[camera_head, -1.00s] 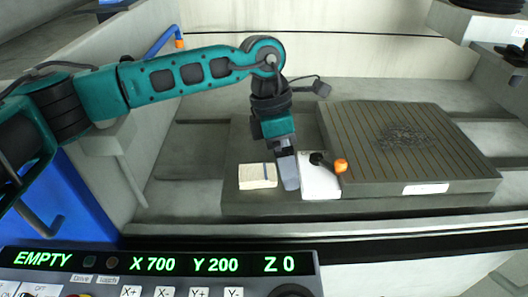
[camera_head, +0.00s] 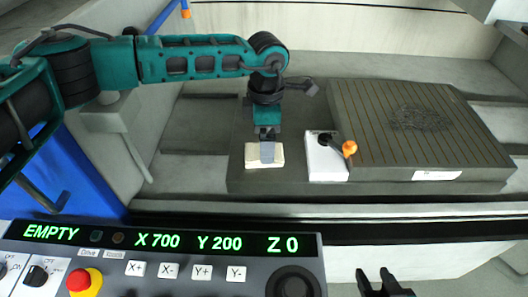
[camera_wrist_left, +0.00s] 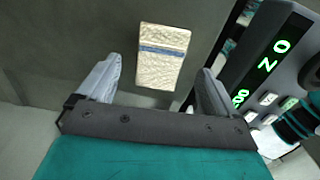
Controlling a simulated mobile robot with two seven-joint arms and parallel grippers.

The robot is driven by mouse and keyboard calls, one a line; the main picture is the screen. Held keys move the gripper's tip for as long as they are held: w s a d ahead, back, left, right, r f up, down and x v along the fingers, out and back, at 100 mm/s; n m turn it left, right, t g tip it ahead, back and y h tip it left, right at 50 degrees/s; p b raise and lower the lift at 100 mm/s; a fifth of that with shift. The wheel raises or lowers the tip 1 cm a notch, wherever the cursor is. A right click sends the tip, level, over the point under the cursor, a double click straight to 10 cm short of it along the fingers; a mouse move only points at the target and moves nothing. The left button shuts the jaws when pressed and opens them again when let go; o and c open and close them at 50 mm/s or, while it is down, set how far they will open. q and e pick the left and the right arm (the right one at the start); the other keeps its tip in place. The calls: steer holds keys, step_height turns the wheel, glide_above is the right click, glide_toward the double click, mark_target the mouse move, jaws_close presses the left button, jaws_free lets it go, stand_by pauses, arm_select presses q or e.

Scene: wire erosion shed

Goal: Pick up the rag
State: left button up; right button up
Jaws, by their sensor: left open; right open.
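The rag (camera_head: 251,160) is a folded cream cloth lying flat on the grey machine bed, left of the white block. In the left wrist view the rag (camera_wrist_left: 162,58) shows a blue stripe across it. My left gripper (camera_head: 267,152) is over the rag and hides its middle in the head view. In the left wrist view its two fingers (camera_wrist_left: 160,68) are apart with the rag in line between and beyond them, nothing gripped. My right gripper (camera_head: 376,275) is open and empty at the bottom edge of the head view, far from the rag.
A white block (camera_head: 325,165) with an orange-knobbed lever (camera_head: 349,148) stands just right of the rag. A grooved grey plate (camera_head: 410,125) is beyond it. The control panel (camera_head: 160,262), reading EMPTY, X 700, Y 200, Z 0, stands in front.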

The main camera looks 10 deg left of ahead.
mark_target(252, 155)
arm_select(q)
steer(key=shift+f, duration=1.6)
steer(key=shift+c, duration=0.2)
steer(key=c, duration=1.1)
